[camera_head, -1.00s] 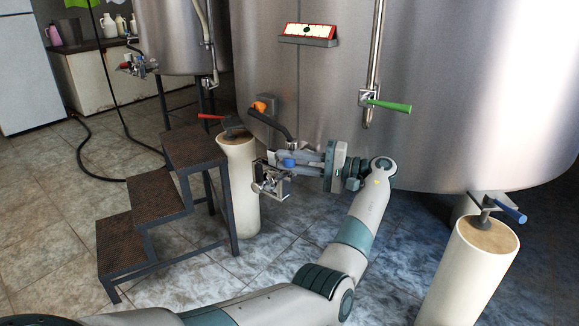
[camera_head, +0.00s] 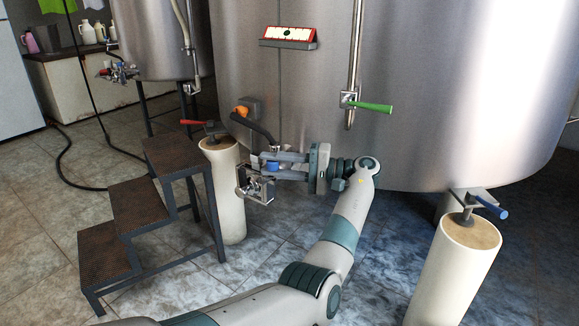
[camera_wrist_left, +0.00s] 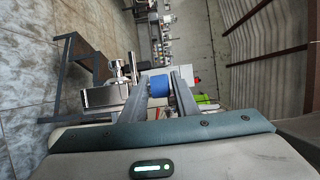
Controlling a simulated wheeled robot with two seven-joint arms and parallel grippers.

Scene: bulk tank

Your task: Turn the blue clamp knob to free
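The blue clamp knob (camera_head: 272,166) is a short blue cylinder on a metal fitting (camera_head: 255,184) low in front of the big tank. In the left wrist view the knob (camera_wrist_left: 159,85) fills the gap between my two fingertips. My left gripper (camera_head: 276,165) reaches it from the right, with one finger above and one below it in the head view, and appears shut on it. The left fingers also show in the wrist view (camera_wrist_left: 160,86). The knob's turn angle is hard to read. My right gripper is in neither view.
The steel tank (camera_head: 420,90) stands close behind. A dark pipe handle (camera_head: 255,127) passes just above my gripper. A step stool (camera_head: 140,215) and a pale pillar (camera_head: 228,200) stand left. A green lever (camera_head: 372,106) and a blue lever (camera_head: 491,207) are to the right.

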